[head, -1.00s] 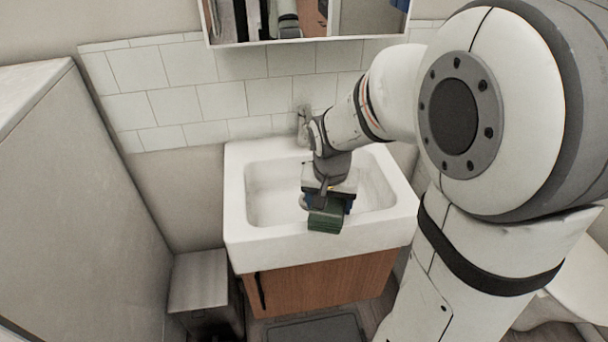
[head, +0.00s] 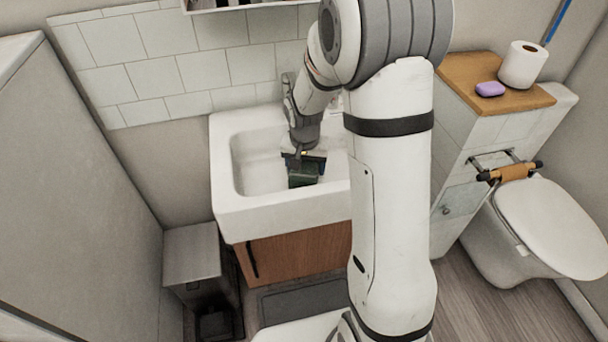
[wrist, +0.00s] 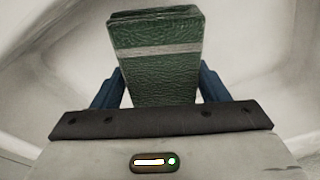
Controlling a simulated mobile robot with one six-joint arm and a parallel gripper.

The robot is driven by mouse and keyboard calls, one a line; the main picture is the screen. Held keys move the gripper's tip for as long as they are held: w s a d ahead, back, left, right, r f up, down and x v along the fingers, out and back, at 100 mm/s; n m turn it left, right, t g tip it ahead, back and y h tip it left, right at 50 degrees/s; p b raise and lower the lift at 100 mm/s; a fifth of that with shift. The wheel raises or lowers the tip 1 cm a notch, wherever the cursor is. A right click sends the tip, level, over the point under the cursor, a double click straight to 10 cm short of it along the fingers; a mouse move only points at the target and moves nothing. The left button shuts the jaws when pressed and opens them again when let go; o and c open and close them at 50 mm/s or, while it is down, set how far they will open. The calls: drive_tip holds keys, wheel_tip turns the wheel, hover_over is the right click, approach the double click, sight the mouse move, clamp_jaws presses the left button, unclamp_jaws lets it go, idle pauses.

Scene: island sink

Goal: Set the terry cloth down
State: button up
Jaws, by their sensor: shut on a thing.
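The terry cloth (wrist: 155,62) shows in the wrist view as a dark green, folded, block-like piece with a pale band across it. My gripper (wrist: 158,88) has a blue finger on each side of the cloth and is shut on it. In the head view the green cloth (head: 303,175) hangs below my gripper (head: 305,158), over the white sink basin (head: 252,165). I cannot tell whether the cloth touches the basin.
The sink stands on a wooden cabinet (head: 300,255) against a tiled wall. A bin (head: 195,262) stands at the left. At the right are a toilet (head: 550,225) and a wooden ledge (head: 460,75) with a purple soap (head: 490,89) and a paper roll (head: 523,65).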

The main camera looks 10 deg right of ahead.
sight(306, 174)
drive_tip(key=shift+f, duration=1.75)
drive_tip(key=shift+f+b, duration=0.15)
drive_tip(key=shift+b, duration=0.15)
drive_tip(key=o, duration=1)
drive_tip(key=shift+o, duration=0.2)
